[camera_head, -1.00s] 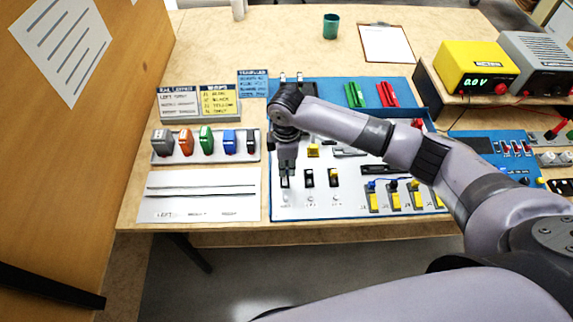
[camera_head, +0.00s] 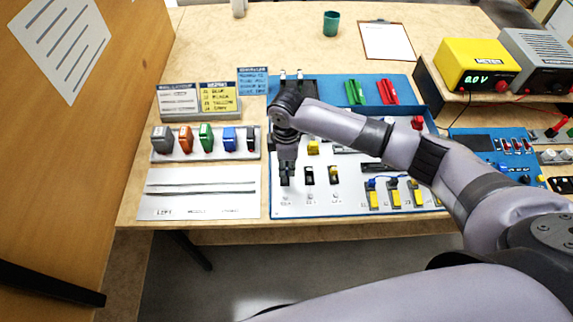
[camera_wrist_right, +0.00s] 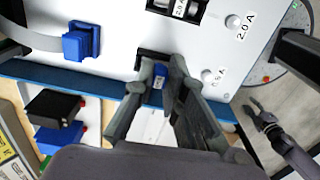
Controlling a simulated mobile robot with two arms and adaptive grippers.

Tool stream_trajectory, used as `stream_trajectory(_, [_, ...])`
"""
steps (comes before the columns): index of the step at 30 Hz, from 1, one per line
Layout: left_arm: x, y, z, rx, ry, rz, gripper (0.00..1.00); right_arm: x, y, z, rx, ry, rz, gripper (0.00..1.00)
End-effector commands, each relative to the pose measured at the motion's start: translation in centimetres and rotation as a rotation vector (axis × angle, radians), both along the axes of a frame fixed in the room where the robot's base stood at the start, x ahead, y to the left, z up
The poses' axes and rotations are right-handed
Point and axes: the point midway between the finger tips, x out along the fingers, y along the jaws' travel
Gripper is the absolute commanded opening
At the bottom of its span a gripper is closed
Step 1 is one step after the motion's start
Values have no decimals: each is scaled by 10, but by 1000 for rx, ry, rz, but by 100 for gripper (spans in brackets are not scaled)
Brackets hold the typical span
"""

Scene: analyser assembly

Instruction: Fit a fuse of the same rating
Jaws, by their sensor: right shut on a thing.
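My right gripper (camera_head: 286,182) is over the leftmost fuse position at the front of the white panel (camera_head: 350,207). In the right wrist view, its fingers (camera_wrist_right: 163,78) are shut on a small fuse with a blue part (camera_wrist_right: 158,82), mostly hidden between them. The fingertips are close to a black holder (camera_wrist_right: 150,56); I cannot tell whether the fuse is seated in it. Two more black fuse holders stand to the right, the middle one (camera_head: 309,176) and the right one (camera_head: 334,175). A label (camera_wrist_right: 240,24) reads 2.0 A. My left gripper (camera_wrist_right: 262,112) hangs off the table, apparently open.
A rack (camera_head: 205,156) of coloured blocks and a white sheet with dark lines (camera_head: 198,207) lie left of the panel. A yellow meter (camera_head: 477,70) reads 0.0 V.

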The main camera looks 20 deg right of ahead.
Motion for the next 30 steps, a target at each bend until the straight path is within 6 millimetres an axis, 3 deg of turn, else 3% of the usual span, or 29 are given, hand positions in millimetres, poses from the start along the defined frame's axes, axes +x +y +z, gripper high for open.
stream_trajectory(26, [0,1,-2,1,0,1,32,0,0,-8,0,0,0,0])
stream_trajectory(27, [0,1,-2,1,0,1,32,0,0,-8,0,0,0,15])
stream_trajectory(30, [0,1,-2,1,0,1,32,0,0,-8,0,0,0,21])
